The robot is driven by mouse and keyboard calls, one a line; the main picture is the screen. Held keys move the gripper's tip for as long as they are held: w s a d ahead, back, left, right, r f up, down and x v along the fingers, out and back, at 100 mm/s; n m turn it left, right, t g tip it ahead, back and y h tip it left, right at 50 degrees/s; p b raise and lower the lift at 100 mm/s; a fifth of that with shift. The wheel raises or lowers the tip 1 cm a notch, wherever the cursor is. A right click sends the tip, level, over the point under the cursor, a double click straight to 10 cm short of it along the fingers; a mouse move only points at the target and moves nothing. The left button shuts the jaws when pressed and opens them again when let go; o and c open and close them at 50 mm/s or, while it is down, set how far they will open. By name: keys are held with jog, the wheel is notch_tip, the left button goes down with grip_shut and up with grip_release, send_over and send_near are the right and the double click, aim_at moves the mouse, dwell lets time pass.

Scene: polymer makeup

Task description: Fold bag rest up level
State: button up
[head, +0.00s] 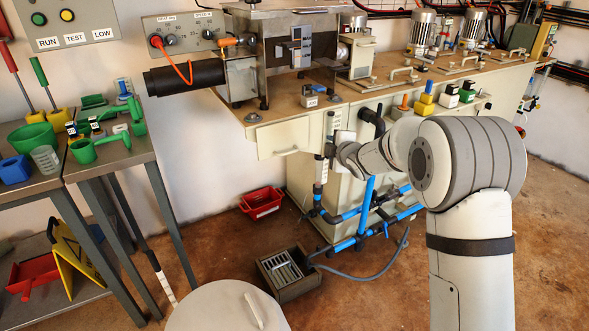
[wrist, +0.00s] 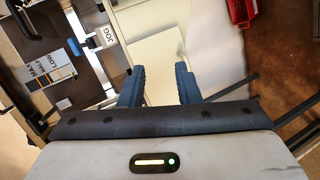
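My gripper (wrist: 159,84) shows in the wrist view as two blue fingers spread apart with nothing visible between the tips. A pale cream panel (wrist: 160,50) lies beyond the fingers, and it is not clear whether they touch it. In the head view a cream panel (head: 284,139) hangs on the bench front under the worktop edge; it looks like the bag rest, folded down, but I cannot be certain. My gripper (head: 330,150) is at the right of this panel, below the worktop, with its fingertips hard to make out.
The wooden worktop (head: 300,110) carries a metal machine (head: 290,45) above the panel. Blue pipes (head: 365,215) stand below my arm. A red bin (head: 261,202) and a grey crate (head: 288,272) are on the floor. Floor in front of the bench is partly open.

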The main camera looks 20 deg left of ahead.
aim_at(286, 141)
jog(key=w+a+f+n+y+b, duration=0.1)
jog(key=w+a+f+n+y, duration=0.1)
jog(key=a+f, duration=0.2)
jog(key=w+a+f+n+g+y+b, duration=0.1)
jog(key=a+f, duration=0.4)
jog(key=a, duration=0.6)
jog(key=shift+w+n+y, duration=0.4)
jog(key=shift+w+n, duration=0.4)
jog(key=shift+n, duration=0.2)
jog(key=shift+f, duration=0.1)
grip_shut()
